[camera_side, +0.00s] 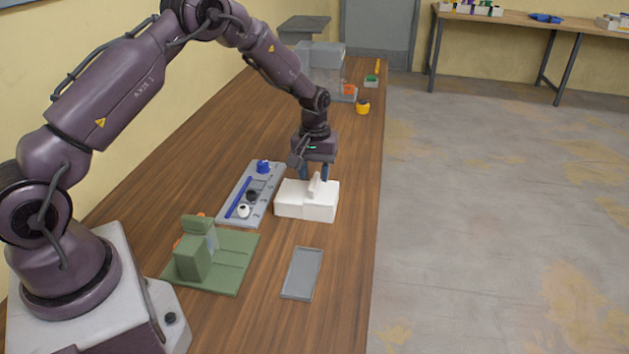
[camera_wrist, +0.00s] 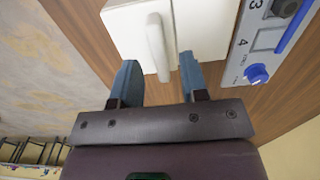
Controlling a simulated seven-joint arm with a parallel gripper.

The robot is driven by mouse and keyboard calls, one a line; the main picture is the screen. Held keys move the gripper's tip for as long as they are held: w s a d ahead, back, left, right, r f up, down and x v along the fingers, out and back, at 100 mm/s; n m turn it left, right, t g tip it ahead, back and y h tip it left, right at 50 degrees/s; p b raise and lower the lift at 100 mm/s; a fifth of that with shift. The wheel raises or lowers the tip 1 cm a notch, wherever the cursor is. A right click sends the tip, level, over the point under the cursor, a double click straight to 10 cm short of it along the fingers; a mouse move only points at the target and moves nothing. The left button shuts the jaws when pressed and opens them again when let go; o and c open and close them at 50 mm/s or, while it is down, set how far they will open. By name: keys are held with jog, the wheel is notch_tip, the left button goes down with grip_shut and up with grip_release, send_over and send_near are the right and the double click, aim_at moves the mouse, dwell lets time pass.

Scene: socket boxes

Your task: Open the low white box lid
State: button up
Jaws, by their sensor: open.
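The low white box (camera_side: 293,202) sits on the wooden table, its lid closed, with a raised white handle bar (camera_side: 314,186) on top. In the wrist view the box (camera_wrist: 202,22) is at the top, and its handle (camera_wrist: 157,47) points down toward my fingers. My gripper (camera_side: 314,172) is just above and behind the box in the side view. In the wrist view my gripper (camera_wrist: 160,78) is open, with its two blue fingers apart and the handle's end between them or just beyond. I cannot tell whether either finger touches the box.
A grey numbered panel (camera_side: 263,185) with a blue knob (camera_side: 263,166) lies left of the box. A green fixture (camera_side: 195,262) and a grey tray (camera_side: 302,273) are nearer the base. A clear-covered machine (camera_side: 322,65) and a yellow object (camera_side: 363,107) stand farther back.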

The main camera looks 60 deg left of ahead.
aim_at(285, 190)
jog(key=shift+f, duration=1.45)
jog(key=shift+c, duration=0.4)
grip_shut()
jog(key=s+a, duration=0.5)
jog(key=shift+o, duration=0.4)
grip_release()
jog(key=shift+r, duration=0.1)
